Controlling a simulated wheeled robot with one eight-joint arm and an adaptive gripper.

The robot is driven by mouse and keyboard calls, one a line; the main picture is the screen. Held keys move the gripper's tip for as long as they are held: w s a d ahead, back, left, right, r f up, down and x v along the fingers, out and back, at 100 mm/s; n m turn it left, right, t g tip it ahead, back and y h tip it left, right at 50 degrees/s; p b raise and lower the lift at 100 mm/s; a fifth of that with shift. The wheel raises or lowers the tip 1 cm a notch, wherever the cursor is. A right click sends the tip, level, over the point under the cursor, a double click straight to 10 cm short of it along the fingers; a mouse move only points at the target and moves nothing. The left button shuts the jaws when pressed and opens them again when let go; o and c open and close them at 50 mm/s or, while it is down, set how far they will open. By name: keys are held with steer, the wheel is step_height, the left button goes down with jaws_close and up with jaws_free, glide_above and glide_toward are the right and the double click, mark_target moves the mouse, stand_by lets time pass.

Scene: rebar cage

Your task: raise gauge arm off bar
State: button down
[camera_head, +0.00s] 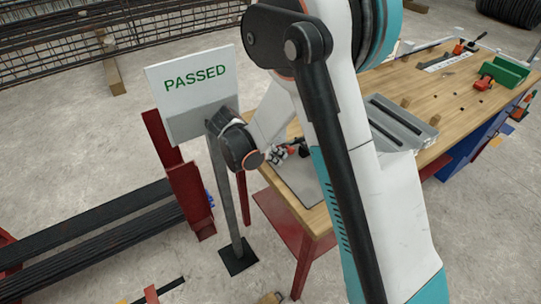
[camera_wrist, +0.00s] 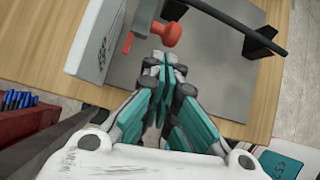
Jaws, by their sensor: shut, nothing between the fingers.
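In the wrist view my gripper (camera_wrist: 163,68) is shut and empty, its fingertips together just below an orange-red knob (camera_wrist: 163,33). I cannot tell whether they touch the knob. The knob joins a red-orange arm, likely the gauge arm, beside a white block (camera_wrist: 98,42) with dark markings. A black bar (camera_wrist: 232,22) runs slantwise at the upper right, with a dark upright piece (camera_wrist: 262,40) near its end. All this is over a grey plate (camera_wrist: 222,90) on the wooden bench. In the head view my arm hides most of this; my gripper (camera_head: 279,154) shows small at the bench's near end.
A "PASSED" sign (camera_head: 196,85) on a grey post stands left of the bench. Dark bars (camera_head: 90,235) rest on red stands at lower left. The wooden bench (camera_head: 455,92) carries a grey tray (camera_head: 400,122) and a green and red tool (camera_head: 502,75). A red bin (camera_wrist: 28,130) holds blue items.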

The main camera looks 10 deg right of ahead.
steer(key=shift+x, duration=1.05)
steer(key=shift+r, duration=0.1)
steer(key=shift+r+y+p, duration=0.3)
steer(key=shift+r+y, duration=0.1)
steer(key=shift+r, duration=0.15)
